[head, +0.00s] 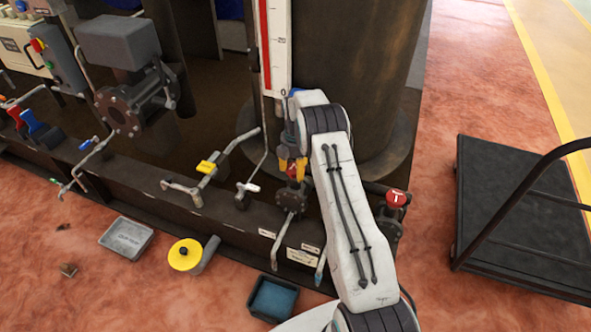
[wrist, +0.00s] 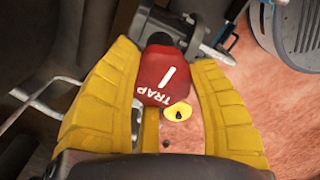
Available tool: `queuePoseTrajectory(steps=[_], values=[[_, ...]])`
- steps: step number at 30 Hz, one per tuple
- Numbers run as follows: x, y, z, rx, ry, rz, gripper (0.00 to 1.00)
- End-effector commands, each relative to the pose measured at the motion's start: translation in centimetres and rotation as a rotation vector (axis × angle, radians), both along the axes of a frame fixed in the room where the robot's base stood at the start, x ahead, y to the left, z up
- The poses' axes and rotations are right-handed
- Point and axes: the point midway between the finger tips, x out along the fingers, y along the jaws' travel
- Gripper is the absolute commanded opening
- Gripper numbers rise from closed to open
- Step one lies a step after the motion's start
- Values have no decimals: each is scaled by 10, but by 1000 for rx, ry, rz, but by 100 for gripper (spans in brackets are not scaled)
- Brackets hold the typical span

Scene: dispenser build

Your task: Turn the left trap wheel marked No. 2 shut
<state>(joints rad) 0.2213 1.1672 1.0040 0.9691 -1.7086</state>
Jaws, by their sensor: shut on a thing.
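A red trap wheel (wrist: 165,78) sits between the yellow fingers of my gripper (wrist: 164,58) in the wrist view. Its face reads TRAP with a single white stroke like a 1; I see no 2 on it. In the head view my gripper (head: 292,168) is low in front of the big dark tank, at a valve above the frame rail, with a little red showing between its fingers. My gripper is shut on this wheel. Another red wheel (head: 396,198) with a white mark stands right of my arm, on a valve by the frame's corner.
A yellow-handled valve (head: 207,167) and thin pipes stand left of my gripper. A gauge with a red column (head: 276,50) rises above. A grey tray (head: 126,238), yellow disc (head: 185,254) and blue-lined box (head: 274,298) lie on the floor. A black cart (head: 520,220) stands right.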

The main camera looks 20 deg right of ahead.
Motion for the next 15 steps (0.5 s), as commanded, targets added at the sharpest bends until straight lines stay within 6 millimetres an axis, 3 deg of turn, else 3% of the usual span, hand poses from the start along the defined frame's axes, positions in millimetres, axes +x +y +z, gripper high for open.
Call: queuePoseTrajectory(steps=[15], values=[[-1, 0, -3, 0, 5, -489, 22]])
